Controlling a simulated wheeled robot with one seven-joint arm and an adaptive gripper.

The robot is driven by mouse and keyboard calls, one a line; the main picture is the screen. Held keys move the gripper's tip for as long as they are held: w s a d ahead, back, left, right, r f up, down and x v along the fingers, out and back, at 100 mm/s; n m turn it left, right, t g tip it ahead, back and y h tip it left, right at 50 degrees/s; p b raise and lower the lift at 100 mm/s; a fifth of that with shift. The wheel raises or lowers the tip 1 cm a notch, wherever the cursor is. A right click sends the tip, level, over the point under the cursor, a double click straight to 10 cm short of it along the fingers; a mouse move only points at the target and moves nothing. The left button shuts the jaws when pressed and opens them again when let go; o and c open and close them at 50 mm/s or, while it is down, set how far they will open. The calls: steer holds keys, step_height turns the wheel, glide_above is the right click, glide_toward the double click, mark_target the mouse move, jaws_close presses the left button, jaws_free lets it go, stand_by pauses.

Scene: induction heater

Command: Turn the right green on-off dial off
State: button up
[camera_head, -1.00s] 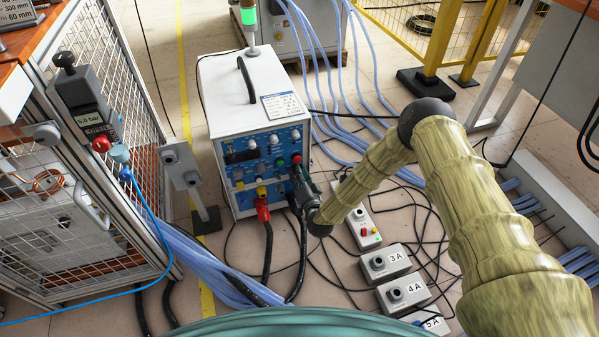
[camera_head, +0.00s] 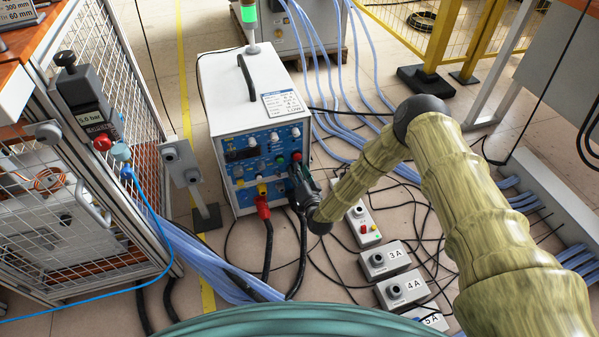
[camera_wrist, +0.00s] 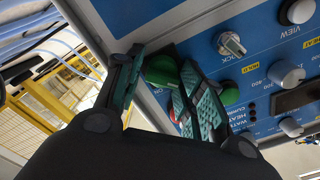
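The blue panel (camera_head: 262,140) of the white heater cabinet carries the dials. In the wrist view, a green dial (camera_wrist: 162,70) near the panel's edge sits between the fingers of my gripper (camera_wrist: 160,66). The fingers are spread either side of it; the right finger overlaps its edge, and whether either one touches it I cannot tell. A second green dial (camera_wrist: 228,93) is outside the right finger, partly covered by it. In the head view, my gripper (camera_head: 299,181) is at the panel's right side and hides part of it; a small green dial (camera_head: 281,162) shows beside it.
A red part (camera_wrist: 172,115) and a silver knob (camera_wrist: 231,44) are close to the fingers. Cables hang from the cabinet's lower front. Grey boxes (camera_head: 386,259) stand on the floor to the right. A mesh cage (camera_head: 95,60) is at the left.

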steer(key=v, duration=1.2)
stand_by(0.5)
steer(key=s+d+f+n+g+h, duration=0.1)
steer(key=s+d+f+g, duration=0.15)
steer(key=s, duration=0.35)
steer(key=s+d+f+n+g, duration=0.1)
steer(key=s+d+f+g, duration=0.1)
steer(key=s+g, duration=0.25)
steer(key=s+d+f+n+g+h, duration=0.1)
steer(key=s+d+f+g, duration=0.15)
steer(key=s, duration=0.35)
steer(key=s+d+r+n+g+h, duration=0.1)
steer(key=s+d+r+g, duration=0.2)
steer(key=s, duration=0.5)
steer(key=s+d+r+g+h, duration=0.1)
steer(key=s+d+g, duration=0.1)
steer(key=s+d, duration=0.45)
steer(key=s+d+r+n+g+h, duration=0.1)
steer(key=s+d+r+g+h, duration=0.15)
steer(key=s, duration=0.75)
step_height(320, 180, up, 31)
steer(key=p, duration=3.3)
steer(key=shift+w+y, duration=0.2)
steer(key=shift+y, duration=0.25)
